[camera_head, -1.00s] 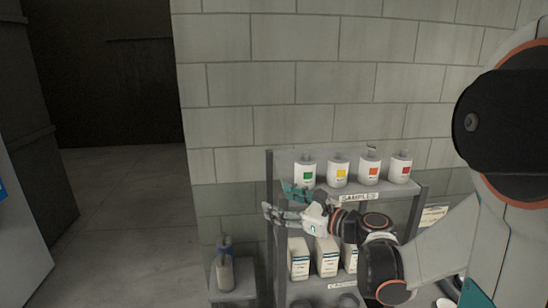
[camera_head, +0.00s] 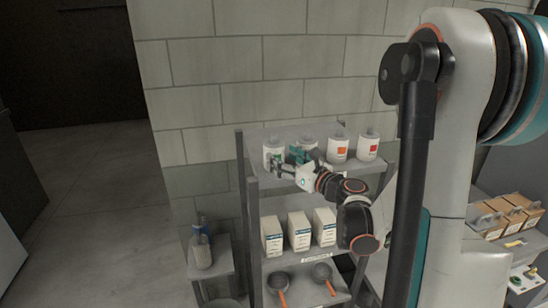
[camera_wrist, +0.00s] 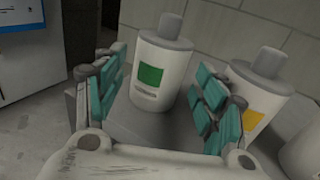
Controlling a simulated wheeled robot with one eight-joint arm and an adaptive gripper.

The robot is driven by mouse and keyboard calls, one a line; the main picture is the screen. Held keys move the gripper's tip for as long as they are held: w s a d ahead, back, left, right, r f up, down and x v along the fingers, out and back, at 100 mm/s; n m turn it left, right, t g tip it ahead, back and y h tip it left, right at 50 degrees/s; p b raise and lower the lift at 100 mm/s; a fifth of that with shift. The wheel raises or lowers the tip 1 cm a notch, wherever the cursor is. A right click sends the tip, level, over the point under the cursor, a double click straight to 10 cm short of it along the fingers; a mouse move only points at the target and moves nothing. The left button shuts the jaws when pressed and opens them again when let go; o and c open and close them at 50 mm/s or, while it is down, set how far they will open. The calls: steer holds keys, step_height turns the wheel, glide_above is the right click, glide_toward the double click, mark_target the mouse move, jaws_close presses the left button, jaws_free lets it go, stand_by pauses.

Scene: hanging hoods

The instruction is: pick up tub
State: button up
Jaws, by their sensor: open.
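Several white tubs with grey caps stand in a row on the top shelf. The green-labelled tub (camera_head: 272,152) is at the left end, upright. In the wrist view the green-labelled tub (camera_wrist: 160,68) shows between the teal pads of my open gripper (camera_wrist: 160,98), with gaps visible at both sides. I cannot tell how deep it sits between the fingers. The yellow-labelled tub (camera_wrist: 257,90) is just right of the right finger. In the head view my gripper (camera_head: 288,160) partly covers the green-labelled tub. Two orange- or red-labelled tubs (camera_head: 338,148) (camera_head: 368,145) stand further right.
A grey shelf unit (camera_head: 250,195) stands against the block wall. White boxes (camera_head: 299,231) stand on the middle shelf; pans with orange handles (camera_head: 278,282) lie below. A bottle (camera_head: 201,250) stands on a low stand at left. Open floor (camera_head: 90,200) lies further left.

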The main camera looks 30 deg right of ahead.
mark_target(274, 150)
steer(key=shift+w+a+r+p, duration=0.15)
steer(key=shift+w+p, duration=0.2)
steer(key=shift+w, duration=0.55)
steer(key=shift+w+a+p, duration=0.1)
steer(key=shift+w+p, duration=0.3)
steer(key=shift+w, duration=0.55)
steer(key=shift+w+a+r+p, duration=0.15)
steer(key=shift+w+p, duration=0.2)
steer(key=shift+w, duration=0.55)
steer(key=shift+s, duration=0.15)
steer(key=shift+c, duration=0.8)
steer(key=c, duration=0.5)
